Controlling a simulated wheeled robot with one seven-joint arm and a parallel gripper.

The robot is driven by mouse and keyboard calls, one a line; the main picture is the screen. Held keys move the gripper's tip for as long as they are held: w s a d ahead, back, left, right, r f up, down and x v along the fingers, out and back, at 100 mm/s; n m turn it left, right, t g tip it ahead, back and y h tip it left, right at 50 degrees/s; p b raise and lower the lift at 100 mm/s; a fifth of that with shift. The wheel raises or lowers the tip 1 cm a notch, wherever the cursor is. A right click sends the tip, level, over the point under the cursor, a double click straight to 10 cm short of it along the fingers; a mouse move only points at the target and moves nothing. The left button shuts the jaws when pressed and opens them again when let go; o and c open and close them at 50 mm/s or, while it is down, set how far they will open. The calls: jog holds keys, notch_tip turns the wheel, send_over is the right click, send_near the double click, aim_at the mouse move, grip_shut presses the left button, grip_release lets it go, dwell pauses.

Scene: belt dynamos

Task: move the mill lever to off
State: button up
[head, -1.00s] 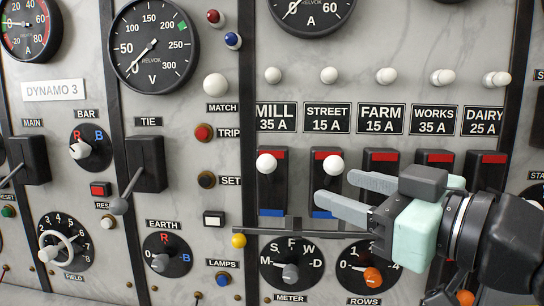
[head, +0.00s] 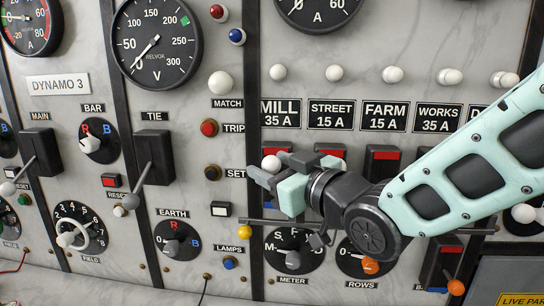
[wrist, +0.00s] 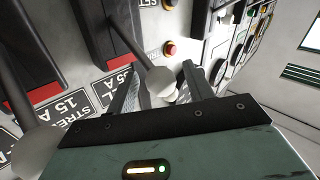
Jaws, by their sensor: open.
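The mill lever's white ball knob (head: 271,164) shows below the MILL 35 A label (head: 280,113), in the upper part of its black slot by the red mark. In the wrist view this knob (wrist: 162,82) sits on a dark stem between my two fingers. My gripper (head: 268,166) is open around the knob. I cannot tell whether either finger touches it. My gripper hides most of the mill slot in the head view. The street lever's knob (wrist: 35,150) is close beside my gripper at the lower left of the wrist view.
The FARM lever slot (head: 381,160) is right of my gripper. The METER dial (head: 292,250) and ROWS dial (head: 352,262) sit lower. The SET button (head: 212,172) is left.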

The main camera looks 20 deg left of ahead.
jog(key=shift+w+a, duration=0.2)
jog(key=shift+a, duration=0.1)
grip_shut()
jog(key=shift+f+b, duration=0.15)
jog(key=shift+b, duration=0.15)
